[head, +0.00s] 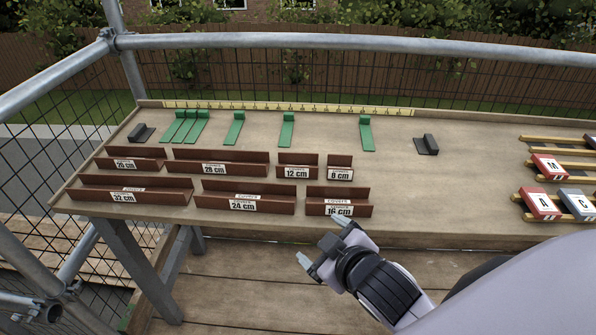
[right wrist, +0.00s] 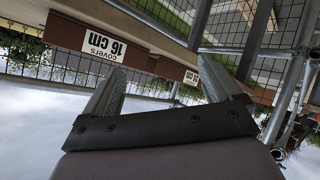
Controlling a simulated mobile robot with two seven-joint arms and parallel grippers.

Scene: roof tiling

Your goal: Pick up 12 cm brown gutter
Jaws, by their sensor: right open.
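The 12 cm brown gutter (head: 284,161) is a short brown channel with a white "12 cm" label. It lies in the back row on the wooden table, between the 28 cm gutter (head: 232,156) and the 8 cm gutter (head: 347,161). My right gripper (head: 322,239) is open and empty in front of the table's near edge, nearer than the 16 cm piece (head: 350,192). In the right wrist view the open fingers (right wrist: 165,92) show with the 16 cm piece's label (right wrist: 104,46) beyond them. The 12 cm gutter cannot be made out there. My left gripper is not in view.
The front row also holds the 24 cm (head: 272,189) and 32 cm (head: 95,185) brown pieces. Green brackets (head: 287,135) stand behind along a yellow ruler (head: 290,108). Labelled tiles (head: 541,203) on wooden rails are at right.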

